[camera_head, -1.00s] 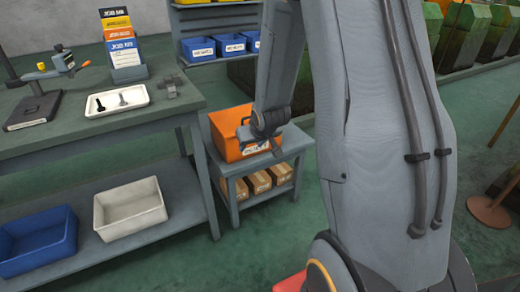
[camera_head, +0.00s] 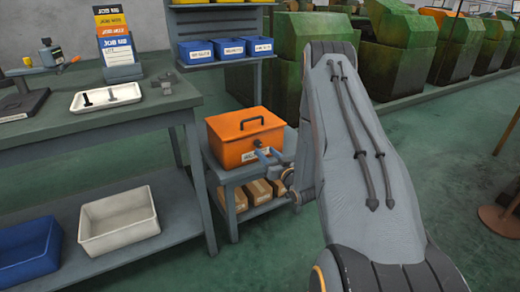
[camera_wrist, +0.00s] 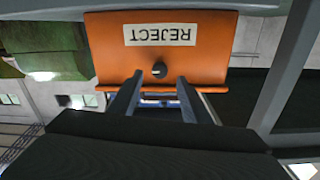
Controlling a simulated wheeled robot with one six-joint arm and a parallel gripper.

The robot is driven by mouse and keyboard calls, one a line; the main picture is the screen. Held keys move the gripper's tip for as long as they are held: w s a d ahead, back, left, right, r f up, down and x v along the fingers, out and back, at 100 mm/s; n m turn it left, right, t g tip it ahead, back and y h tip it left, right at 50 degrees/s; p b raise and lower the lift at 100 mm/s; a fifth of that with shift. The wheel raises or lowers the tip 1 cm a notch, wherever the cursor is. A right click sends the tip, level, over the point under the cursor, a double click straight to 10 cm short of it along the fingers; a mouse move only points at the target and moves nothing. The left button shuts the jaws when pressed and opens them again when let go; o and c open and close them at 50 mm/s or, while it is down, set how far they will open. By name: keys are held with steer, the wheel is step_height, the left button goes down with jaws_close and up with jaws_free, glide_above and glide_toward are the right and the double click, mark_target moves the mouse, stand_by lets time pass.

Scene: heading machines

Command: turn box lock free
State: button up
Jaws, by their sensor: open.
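The orange box (camera_head: 243,138) has a dark handle on its lid and stands closed on a small grey side table. In the wrist view the box (camera_wrist: 205,68) appears upside down, with a REJECT label (camera_wrist: 160,35) and a round dark lock knob (camera_wrist: 159,70) on its front. My gripper (camera_wrist: 155,80) is open, its two fingers pointing at the front face on either side of the lock. I cannot tell whether the fingertips touch the box. In the head view my gripper (camera_head: 266,155) is at the front right of the box and partly covers its label; the lock is hidden there.
A grey workbench (camera_head: 165,105) with a white tray (camera_head: 105,97) stands to the left. Cardboard boxes (camera_head: 258,192) lie on the side table's lower shelf. Blue bins (camera_head: 230,47) sit on a rack behind.

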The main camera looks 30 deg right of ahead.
mark_target(259, 146)
steer(key=w, duration=0.5)
steer(key=shift+w, duration=0.4)
steer(key=c, duration=1)
